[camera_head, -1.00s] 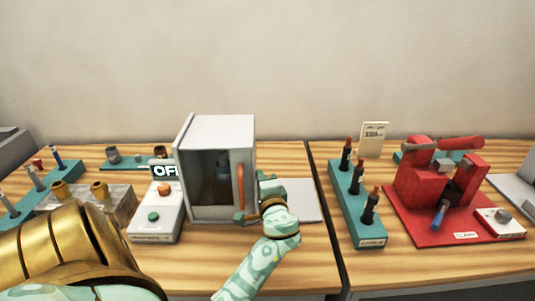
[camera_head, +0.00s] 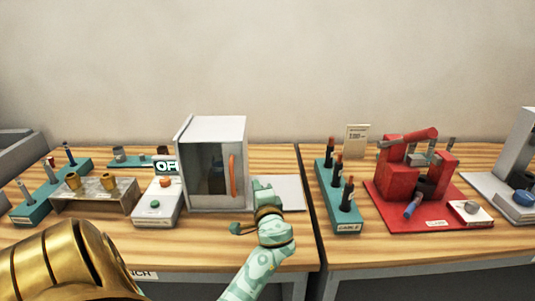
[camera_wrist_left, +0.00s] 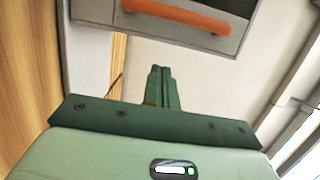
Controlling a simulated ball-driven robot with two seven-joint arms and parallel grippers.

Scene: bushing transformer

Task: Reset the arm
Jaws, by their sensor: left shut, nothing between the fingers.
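My left gripper (camera_head: 262,190) is shut and empty, in front of and to the right of a grey cabinet (camera_head: 218,130). The cabinet has a dark window and an orange door handle (camera_head: 232,176); its door looks shut. In the left wrist view, my left gripper's green fingers (camera_wrist_left: 162,75) are together with nothing between them. The orange handle (camera_wrist_left: 178,16) shows beyond them at the top, apart from the fingers. My right gripper is not in view.
A teal stand (camera_head: 340,222) with dark bushings and a red fixture (camera_head: 402,178) stand on the right table. Bare wood shows along the front edges.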

